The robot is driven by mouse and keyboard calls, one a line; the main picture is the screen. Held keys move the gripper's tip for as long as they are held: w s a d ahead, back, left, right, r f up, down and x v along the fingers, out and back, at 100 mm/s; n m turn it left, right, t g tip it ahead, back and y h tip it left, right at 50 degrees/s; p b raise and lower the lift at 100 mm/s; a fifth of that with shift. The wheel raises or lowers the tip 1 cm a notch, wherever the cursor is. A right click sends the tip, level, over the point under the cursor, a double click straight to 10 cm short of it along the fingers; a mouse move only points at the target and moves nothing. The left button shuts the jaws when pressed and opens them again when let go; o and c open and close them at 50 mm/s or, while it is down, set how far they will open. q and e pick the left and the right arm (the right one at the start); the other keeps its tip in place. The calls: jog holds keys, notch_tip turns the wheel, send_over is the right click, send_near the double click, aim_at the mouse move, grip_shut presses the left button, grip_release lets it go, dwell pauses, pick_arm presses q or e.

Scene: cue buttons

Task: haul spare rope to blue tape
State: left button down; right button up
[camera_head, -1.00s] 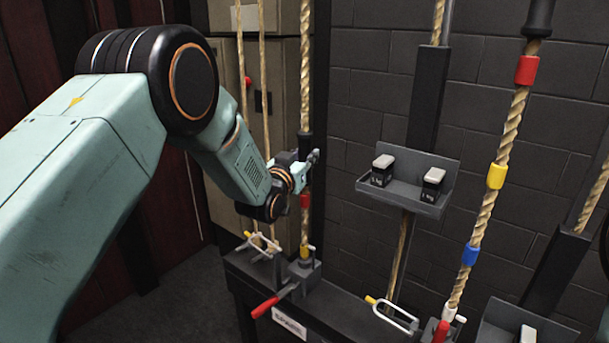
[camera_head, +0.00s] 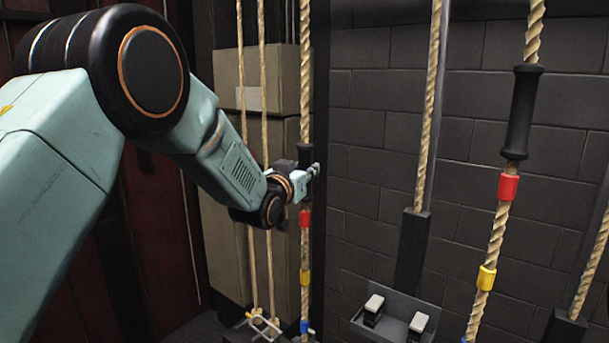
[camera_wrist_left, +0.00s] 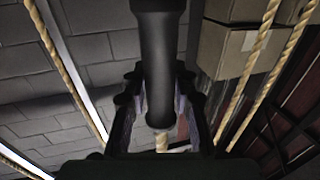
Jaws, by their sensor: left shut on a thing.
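My left gripper (camera_head: 308,180) is shut on the black sleeve (camera_head: 305,155) of a tan rope (camera_head: 306,60) left of centre in the head view. Below the gripper, this rope carries red tape (camera_head: 305,218), yellow tape (camera_head: 305,277) and, near the bottom edge, blue tape (camera_head: 304,327). In the left wrist view the black sleeve (camera_wrist_left: 160,60) stands between the fingers of my left gripper (camera_wrist_left: 158,110). The rope lock below is mostly out of view. No label shows which rope is the spare one. My right gripper is not in view.
Another rope (camera_head: 497,235) with a black sleeve, red tape and yellow tape hangs at right. Two thin ropes (camera_head: 265,190) hang left of the held rope, before brown boxes (camera_head: 230,125). A brick wall is behind.

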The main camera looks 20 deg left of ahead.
pick_arm(q)
jog(key=c, duration=1)
grip_release()
jog(key=shift+f, duration=0.15)
jog(key=shift+c, duration=0.2)
jog(key=shift+s, duration=0.1)
jog(key=s+a, duration=0.1)
jog(key=s, duration=1)
jog(key=shift+s, duration=0.4)
